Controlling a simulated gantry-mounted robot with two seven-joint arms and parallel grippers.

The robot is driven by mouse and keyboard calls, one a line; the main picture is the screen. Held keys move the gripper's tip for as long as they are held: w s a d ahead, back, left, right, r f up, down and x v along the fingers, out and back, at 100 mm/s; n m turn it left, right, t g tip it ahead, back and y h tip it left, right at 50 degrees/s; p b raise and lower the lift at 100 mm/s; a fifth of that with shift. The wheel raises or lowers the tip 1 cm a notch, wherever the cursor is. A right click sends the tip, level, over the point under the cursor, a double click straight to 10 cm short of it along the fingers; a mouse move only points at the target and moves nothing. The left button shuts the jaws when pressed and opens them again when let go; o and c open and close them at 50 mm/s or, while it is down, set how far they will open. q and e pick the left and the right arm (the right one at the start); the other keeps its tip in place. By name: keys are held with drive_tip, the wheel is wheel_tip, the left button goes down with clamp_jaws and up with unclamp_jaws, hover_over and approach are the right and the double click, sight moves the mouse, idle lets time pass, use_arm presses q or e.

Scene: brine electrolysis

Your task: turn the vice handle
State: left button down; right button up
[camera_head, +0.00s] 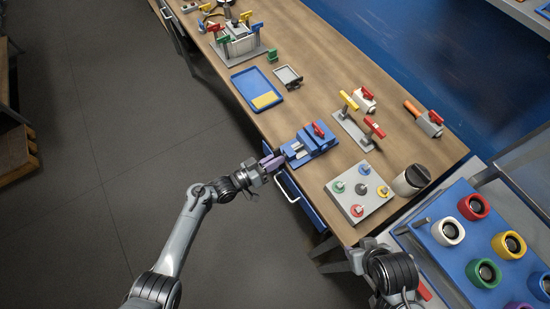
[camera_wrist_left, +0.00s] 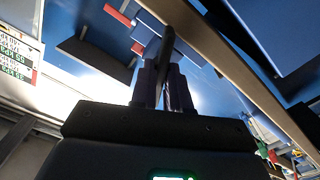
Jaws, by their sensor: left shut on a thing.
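The blue vice (camera_head: 312,143) sits at the table's front edge in the head view, with a red part (camera_head: 318,129) on top. My left gripper (camera_head: 272,164), with purple fingers, is at the vice's front left end, just off the table edge. In the left wrist view the left gripper's fingers (camera_wrist_left: 163,88) are closed on a dark bar (camera_wrist_left: 168,48), which looks like the vice handle. The handle is mostly hidden by the gripper in the head view. My right arm shows at the lower right of the head view, but its fingers do not show.
A grey plate with coloured knobs (camera_head: 343,198) and a black-topped jar (camera_head: 410,180) stand to the right. Red and yellow handled valves (camera_head: 352,128) are behind. A blue tray (camera_head: 250,83) lies farther left. A drawer handle (camera_head: 287,187) juts below the gripper. Floor at left is open.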

use_arm(q)
drive_tip(key=shift+w+n+p, duration=0.1)
drive_tip(key=shift+n+p, duration=0.8)
drive_tip(key=shift+n, duration=3.2)
drive_tip(key=c, duration=1.2)
unclamp_jaws()
drive_tip(key=shift+f, duration=0.1)
drive_tip(key=shift+a, duration=0.1)
